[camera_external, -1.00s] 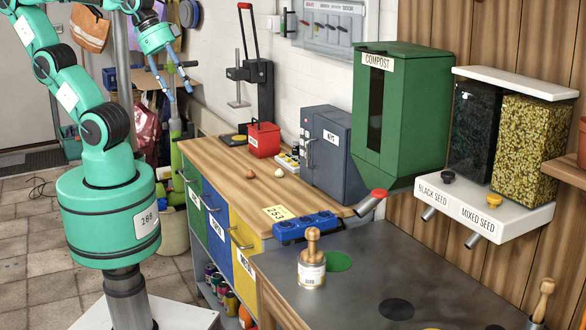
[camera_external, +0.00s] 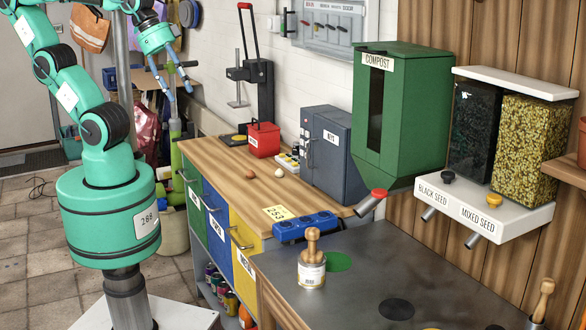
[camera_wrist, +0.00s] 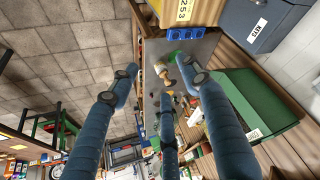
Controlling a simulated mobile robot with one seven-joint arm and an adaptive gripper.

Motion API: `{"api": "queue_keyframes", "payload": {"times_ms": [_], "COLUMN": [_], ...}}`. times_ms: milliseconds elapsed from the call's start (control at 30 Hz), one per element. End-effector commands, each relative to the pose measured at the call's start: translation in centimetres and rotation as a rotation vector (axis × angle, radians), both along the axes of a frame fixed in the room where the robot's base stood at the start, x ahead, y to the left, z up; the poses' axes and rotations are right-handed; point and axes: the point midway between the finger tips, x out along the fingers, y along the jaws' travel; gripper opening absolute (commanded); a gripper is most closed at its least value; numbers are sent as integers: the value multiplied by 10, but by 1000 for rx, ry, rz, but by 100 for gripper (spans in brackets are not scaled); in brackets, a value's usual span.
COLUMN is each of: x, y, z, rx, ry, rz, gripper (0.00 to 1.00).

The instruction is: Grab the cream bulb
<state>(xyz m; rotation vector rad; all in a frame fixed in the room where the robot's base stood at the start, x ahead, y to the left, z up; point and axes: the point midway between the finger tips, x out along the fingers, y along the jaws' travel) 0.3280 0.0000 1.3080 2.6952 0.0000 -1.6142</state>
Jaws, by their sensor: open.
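The cream bulb (camera_external: 278,173) is a small pale round thing on the wooden bench top (camera_external: 222,160) in the external view. A browner bulb (camera_external: 251,174) lies a little to its left. My gripper (camera_external: 174,87) is open and empty, up in the air to the left of the bench and well apart from both bulbs. In the wrist view the blue fingers of my gripper (camera_wrist: 160,88) are spread with nothing between them. I cannot make out the cream bulb in the wrist view.
Behind the bulbs stand a red box (camera_external: 263,139), small bottles (camera_external: 290,160) and a grey key cabinet (camera_external: 325,143). A yellow 253 card (camera_external: 277,213) and a blue block (camera_external: 305,226) are nearer.

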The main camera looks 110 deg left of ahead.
Motion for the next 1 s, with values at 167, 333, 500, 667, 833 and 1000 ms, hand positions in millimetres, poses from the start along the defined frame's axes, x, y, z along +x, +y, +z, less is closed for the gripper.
{"api": "queue_keyframes", "payload": {"times_ms": [167, 333, 500, 667, 833, 1000], "x": [0, 1, 12, 35, 70, 104], "y": [0, 1, 8, 26, 58, 99], "z": [0, 0, 1, 0, -7, -21], "rx": [0, -3, -31, -92, -184, -278], "ry": [0, 2, 18, 49, 89, 124], "rz": [0, 11, 86, 259, 530, 829], "gripper": [49, 49, 49, 49, 49, 49]}}
